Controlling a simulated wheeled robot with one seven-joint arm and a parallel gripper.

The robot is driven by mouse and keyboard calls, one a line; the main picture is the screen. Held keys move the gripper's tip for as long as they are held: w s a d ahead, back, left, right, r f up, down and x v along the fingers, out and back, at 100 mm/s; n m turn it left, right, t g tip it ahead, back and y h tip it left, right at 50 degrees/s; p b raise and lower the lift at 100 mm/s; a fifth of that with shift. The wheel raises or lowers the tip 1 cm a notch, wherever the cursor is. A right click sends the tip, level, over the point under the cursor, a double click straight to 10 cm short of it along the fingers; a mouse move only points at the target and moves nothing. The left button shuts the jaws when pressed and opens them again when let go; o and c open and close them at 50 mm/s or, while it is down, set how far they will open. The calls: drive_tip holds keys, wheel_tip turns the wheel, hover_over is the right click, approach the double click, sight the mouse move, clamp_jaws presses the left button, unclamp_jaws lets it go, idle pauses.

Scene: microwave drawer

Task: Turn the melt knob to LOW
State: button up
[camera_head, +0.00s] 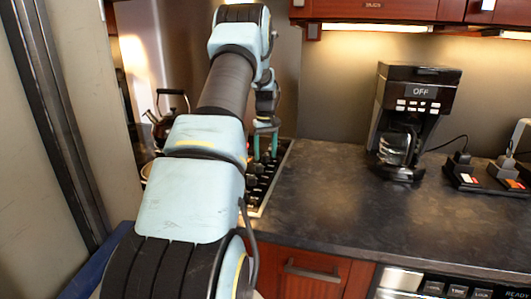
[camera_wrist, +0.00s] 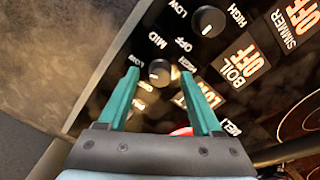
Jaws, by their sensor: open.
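My gripper (camera_head: 265,143) is over the cooktop's dark control panel (camera_head: 262,178) in the head view. In the wrist view my gripper (camera_wrist: 160,84) is open, with its two green fingers apart. A round black knob (camera_wrist: 160,72) with a white mark shows between the fingertips; contact cannot be told. MID, OFF and LOW labels are printed around it. A MELT label (camera_wrist: 229,127) is partly in view beside the right finger. Which knob belongs to MELT is not clear.
Another knob (camera_wrist: 208,20) is at the top, near BOIL (camera_wrist: 236,74) and SIMMER (camera_wrist: 281,40) displays that read OFF. A kettle (camera_head: 168,112) is behind the arm on the left. A coffee maker (camera_head: 410,120) stands right; the counter (camera_head: 350,205) between is clear.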

sight(265, 155)
wheel_tip(265, 155, up, 11)
drive_tip(key=b, duration=0.2)
drive_tip(key=shift+b, duration=0.35)
drive_tip(key=shift+f, duration=0.1)
drive_tip(key=s+f+m, duration=0.3)
drive_tip(key=s+f, duration=0.1)
drive_tip(key=s, duration=1.3)
drive_tip(key=s+f+m+t, duration=0.1)
drive_tip(key=s+f+m, duration=0.2)
drive_tip(key=s, duration=1.5)
drive_tip(key=shift+s+f+t, duration=0.3)
drive_tip(key=shift+f, duration=0.25)
